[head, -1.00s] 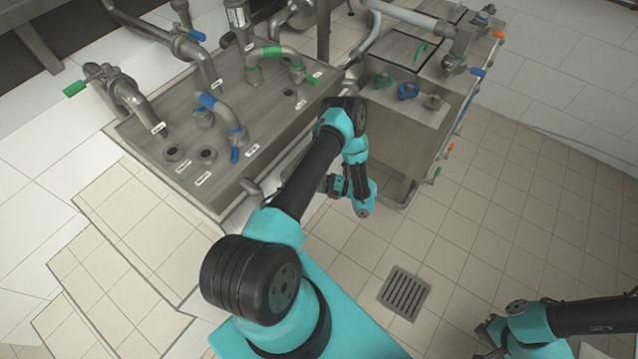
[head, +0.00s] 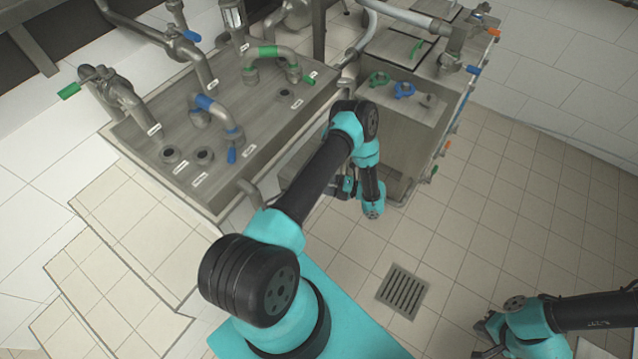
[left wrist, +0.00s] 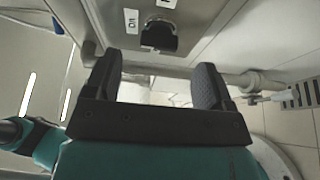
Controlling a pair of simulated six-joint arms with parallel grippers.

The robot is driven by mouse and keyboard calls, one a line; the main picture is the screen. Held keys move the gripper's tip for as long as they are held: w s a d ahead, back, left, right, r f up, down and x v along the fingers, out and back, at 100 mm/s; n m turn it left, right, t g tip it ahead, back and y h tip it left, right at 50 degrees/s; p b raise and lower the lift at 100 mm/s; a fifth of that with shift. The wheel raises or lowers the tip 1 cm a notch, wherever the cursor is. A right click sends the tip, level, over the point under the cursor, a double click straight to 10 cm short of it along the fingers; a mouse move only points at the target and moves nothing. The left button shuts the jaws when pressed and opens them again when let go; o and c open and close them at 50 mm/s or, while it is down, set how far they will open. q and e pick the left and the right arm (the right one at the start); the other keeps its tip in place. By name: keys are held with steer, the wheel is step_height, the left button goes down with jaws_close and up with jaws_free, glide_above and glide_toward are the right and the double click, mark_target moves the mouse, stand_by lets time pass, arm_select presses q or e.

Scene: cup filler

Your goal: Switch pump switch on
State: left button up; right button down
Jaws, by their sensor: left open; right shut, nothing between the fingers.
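In the left wrist view a black switch knob (left wrist: 159,37) sits on a grey metal panel (left wrist: 208,22), with a white label reading like "On" (left wrist: 131,21) beside it. I take it to be the pump switch. My left gripper (left wrist: 156,80) is open and empty. The knob lies beyond the gap between its fingertips, apart from them. In the head view the switch is not visible and my left arm hides most of its gripper. My right gripper (head: 487,333) is at the lower right, over the floor, far from the machine.
A metal worktop (head: 275,125) with pipes and blue and green handles stands at the upper left. A metal cabinet (head: 400,130) with knobs on top stands to its right. A floor drain (head: 403,292) lies in the open tiled floor on the right.

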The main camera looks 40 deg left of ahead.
arm_select(q)
steer(key=v, duration=1.3)
steer(key=shift+f, duration=0.1)
steer(key=s+d+n+h, duration=0.3)
steer(key=s+n+h, duration=0.4)
steer(key=s+d+n+h, duration=0.4)
steer(key=s+n+h, duration=0.2)
steer(key=n+h, duration=0.2)
steer(key=s+r+n+t+h, duration=0.1)
steer(key=r+n+t+h, duration=0.1)
steer(key=r+n+t, duration=0.3)
steer(key=s+d+r+n+t+h, duration=0.1)
steer(key=r+n+t, duration=0.4)
steer(key=n, duration=0.6)
steer(key=shift+s+d+r+t+h, duration=0.3)
steer(key=shift+s+r+h, duration=0.15)
steer(key=shift+r, duration=0.3)
